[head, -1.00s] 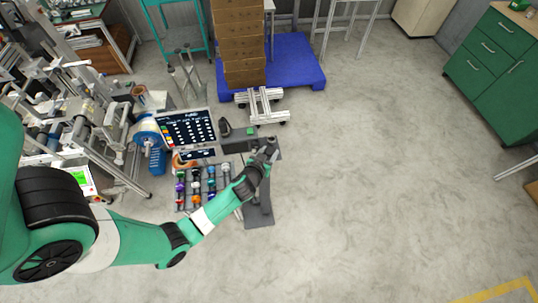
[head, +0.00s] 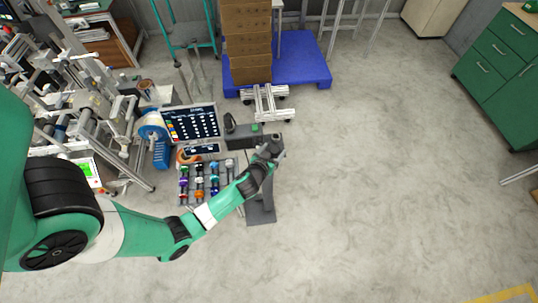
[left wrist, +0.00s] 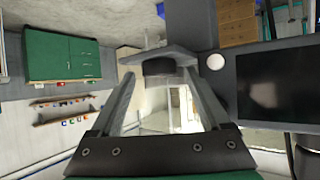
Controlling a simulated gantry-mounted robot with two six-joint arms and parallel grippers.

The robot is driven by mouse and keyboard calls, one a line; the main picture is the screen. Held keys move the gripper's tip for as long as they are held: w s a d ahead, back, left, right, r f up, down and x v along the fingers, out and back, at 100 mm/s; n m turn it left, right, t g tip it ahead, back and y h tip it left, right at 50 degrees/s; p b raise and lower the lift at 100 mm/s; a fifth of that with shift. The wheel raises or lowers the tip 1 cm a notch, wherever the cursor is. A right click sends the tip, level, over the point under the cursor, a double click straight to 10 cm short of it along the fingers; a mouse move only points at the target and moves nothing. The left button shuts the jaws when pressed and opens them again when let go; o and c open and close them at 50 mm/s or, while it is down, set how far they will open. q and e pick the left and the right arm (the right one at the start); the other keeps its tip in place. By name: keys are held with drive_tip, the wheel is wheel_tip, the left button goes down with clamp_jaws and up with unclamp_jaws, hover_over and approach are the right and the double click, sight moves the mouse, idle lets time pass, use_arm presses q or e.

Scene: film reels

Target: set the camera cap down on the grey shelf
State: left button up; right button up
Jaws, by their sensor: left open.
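My left gripper (head: 274,149) is over the grey stand beside the rack of coloured items, at the end of my green arm. In the left wrist view its two fingers (left wrist: 158,78) are apart. A short black round piece, which looks like the camera cap (left wrist: 158,68), is between or just beyond the fingertips. It appears against the flat grey shelf (left wrist: 183,54), in a picture that looks upside down. A grey part of the stand (head: 262,208) shows below the gripper in the head view. The cap cannot be made out there. My right gripper is not in view.
A dark screen (head: 190,122) and a rack of coloured items (head: 198,184) stand left of the gripper. A small wheeled frame (head: 267,103) and a blue pallet (head: 302,62) with stacked boxes are behind. The floor (head: 390,170) to the right is clear.

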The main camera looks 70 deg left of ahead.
use_arm(q)
drive_tip(key=v, duration=1.2)
drive_tip(key=w+d+r+m+t+h, duration=0.1)
drive_tip(key=w+d+r+t, duration=0.2)
drive_tip(key=w+r, duration=0.55)
drive_tip(key=w+d+r+m+t+h, duration=0.1)
drive_tip(key=w+d+r+t, duration=0.2)
drive_tip(key=r, duration=1)
drive_tip(key=w+d+r+m+t+h, duration=0.15)
drive_tip(key=w+r+t, duration=0.25)
drive_tip(key=w+r, duration=0.45)
drive_tip(key=s+d+r+m+t+h, duration=0.2)
drive_tip(key=s+d+r+t, duration=0.1)
drive_tip(key=r, duration=0.8)
drive_tip(key=s+d+r+m+t+h, duration=0.2)
drive_tip(key=s+d+r+t+h, duration=0.1)
drive_tip(key=r, duration=0.8)
drive_tip(key=s+d+r+m+t+h, duration=0.2)
drive_tip(key=s+d+r+t, duration=0.1)
drive_tip(key=r, duration=0.8)
drive_tip(key=shift+s+d+r, duration=0.4)
drive_tip(key=shift+s+d, duration=0.35)
drive_tip(key=shift+d, duration=0.25)
drive_tip(key=shift+r+m, duration=0.15)
drive_tip(key=shift+m, duration=0.1)
